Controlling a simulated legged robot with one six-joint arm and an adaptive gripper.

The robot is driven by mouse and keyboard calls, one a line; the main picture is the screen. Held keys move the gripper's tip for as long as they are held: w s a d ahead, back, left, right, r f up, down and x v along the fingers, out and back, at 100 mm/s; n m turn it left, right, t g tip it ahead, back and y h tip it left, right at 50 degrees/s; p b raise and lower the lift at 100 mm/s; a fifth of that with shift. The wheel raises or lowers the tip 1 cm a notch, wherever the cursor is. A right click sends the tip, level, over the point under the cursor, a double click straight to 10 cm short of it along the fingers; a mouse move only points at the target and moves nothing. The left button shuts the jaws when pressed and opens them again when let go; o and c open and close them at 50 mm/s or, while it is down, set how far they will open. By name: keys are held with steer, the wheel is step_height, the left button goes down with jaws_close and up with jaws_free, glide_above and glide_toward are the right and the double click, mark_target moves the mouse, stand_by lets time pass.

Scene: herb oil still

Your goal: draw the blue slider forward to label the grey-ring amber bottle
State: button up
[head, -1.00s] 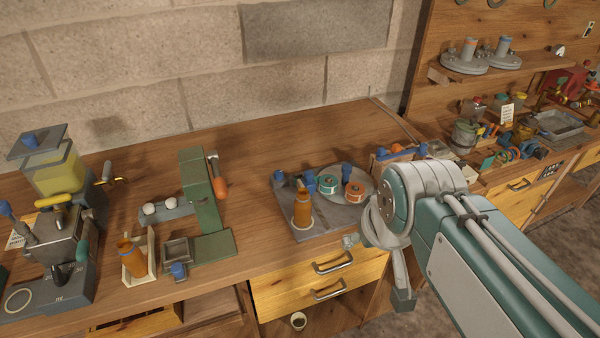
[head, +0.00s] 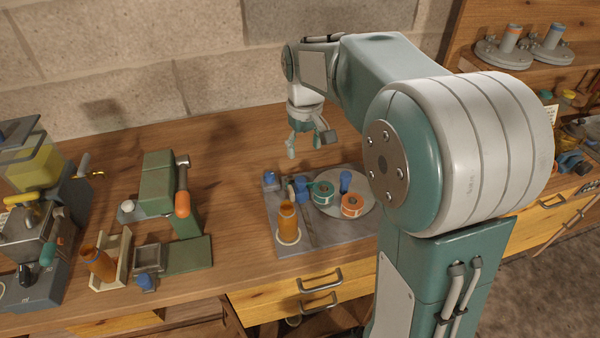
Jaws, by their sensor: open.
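An amber bottle (head: 288,218) stands upright on a grey labelling plate (head: 328,236), with a pale ring around its foot. Behind it on the plate are a blue block (head: 270,181) at the back left corner, a blue part (head: 302,188) beside the bottle, and a blue post (head: 345,181) between the rolls. I cannot tell for sure which is the slider. A green roll (head: 322,194) and an orange roll (head: 352,206) sit on a round disc. My gripper (head: 305,148) is open and empty, pointing down above the bench behind the plate.
A green press (head: 158,180) with an orange-handled lever (head: 182,203) stands between. My arm hides the bench right of the plate. Bare wood lies between press and plate.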

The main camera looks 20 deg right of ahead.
steer(key=shift+a+f, duration=0.2)
steer(key=shift+f, duration=0.15)
glide_above(301, 180)
steer(key=f, duration=0.4)
steer(key=shift+w+a+f, duration=0.1)
steer(key=shift+a+f, duration=0.05)
steer(key=shift+a, duration=0.2)
steer(key=f, duration=0.2)
steer(key=d+f, duration=0.1)
steer(key=f, duration=0.2)
steer(key=shift+f, duration=0.3)
steer(key=shift+a+f, duration=0.1)
steer(key=shift+a, duration=0.15)
steer(key=c, duration=0.7)
steer(key=shift+d, duration=0.1)
jaws_close()
